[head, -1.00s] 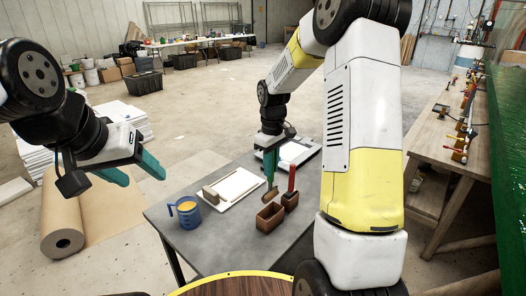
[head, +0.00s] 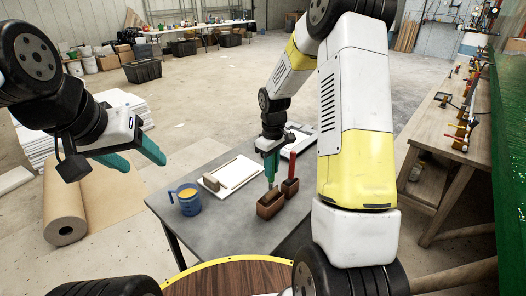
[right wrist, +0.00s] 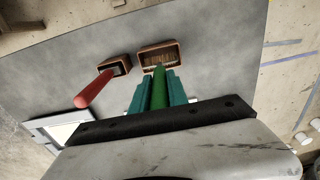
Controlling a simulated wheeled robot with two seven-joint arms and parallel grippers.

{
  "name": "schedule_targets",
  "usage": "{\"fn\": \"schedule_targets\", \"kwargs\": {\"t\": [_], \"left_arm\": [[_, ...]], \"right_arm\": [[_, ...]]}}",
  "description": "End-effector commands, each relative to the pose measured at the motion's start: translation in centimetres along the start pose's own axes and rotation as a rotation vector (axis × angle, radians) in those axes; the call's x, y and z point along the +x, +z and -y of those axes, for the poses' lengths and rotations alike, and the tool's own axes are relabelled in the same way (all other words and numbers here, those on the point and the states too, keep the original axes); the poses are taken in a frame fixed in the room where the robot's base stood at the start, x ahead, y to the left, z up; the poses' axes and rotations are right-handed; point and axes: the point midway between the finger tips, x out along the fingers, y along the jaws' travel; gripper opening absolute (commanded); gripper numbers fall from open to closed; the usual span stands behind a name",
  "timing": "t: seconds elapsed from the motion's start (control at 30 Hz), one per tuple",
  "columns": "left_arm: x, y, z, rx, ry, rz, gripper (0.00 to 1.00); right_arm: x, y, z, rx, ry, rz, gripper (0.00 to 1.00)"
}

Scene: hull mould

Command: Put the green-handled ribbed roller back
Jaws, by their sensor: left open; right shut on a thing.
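My right gripper (head: 271,160) is shut on the green-handled ribbed roller, whose green handle (right wrist: 159,88) shows between the teal fingers in the right wrist view. The roller points down at a brown open box (head: 268,208), also in the right wrist view (right wrist: 142,60). Its lower end is in or just over the box's opening; I cannot tell whether it touches the bottom. Beside it, a smaller brown box (head: 290,188) holds a red-handled tool (head: 293,164). My left gripper (head: 142,158) is open and empty, left of the table and above the floor.
The grey table (head: 220,232) also carries a blue measuring cup (head: 188,200) with yellowish contents and a white board (head: 239,174) with a brown block. A wooden bench (head: 432,133) with tools stands at the right. A brown paper roll (head: 64,210) lies on the floor at left.

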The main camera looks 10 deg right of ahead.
Motion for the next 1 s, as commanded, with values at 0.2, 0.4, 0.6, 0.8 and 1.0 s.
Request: {"fn": "schedule_targets", "kwargs": {"t": [0.2, 0.4, 0.6, 0.8, 1.0], "left_arm": [[0.0, 0.0, 0.0, 0.0, 0.0, 0.0, 0.57], [0.0, 0.0, 0.0, 0.0, 0.0, 0.0, 0.57], [0.0, 0.0, 0.0, 0.0, 0.0, 0.0, 0.57], [0.0, 0.0, 0.0, 0.0, 0.0, 0.0, 0.57], [0.0, 0.0, 0.0, 0.0, 0.0, 0.0, 0.57]], "right_arm": [[2.6, 0.0, 0.1, -0.001, -0.001, 0.001, 0.0], [4.3, 0.1, 0.0, -0.002, 0.0, 0.0, 0.0], [5.0, 0.1, 0.0, -0.001, 0.0, 0.0, 0.0], [5.1, 0.1, 0.0, -0.001, 0.0, 0.0, 0.0], [5.0, 0.1, 0.0, -0.001, 0.0, 0.0, 0.0]]}}
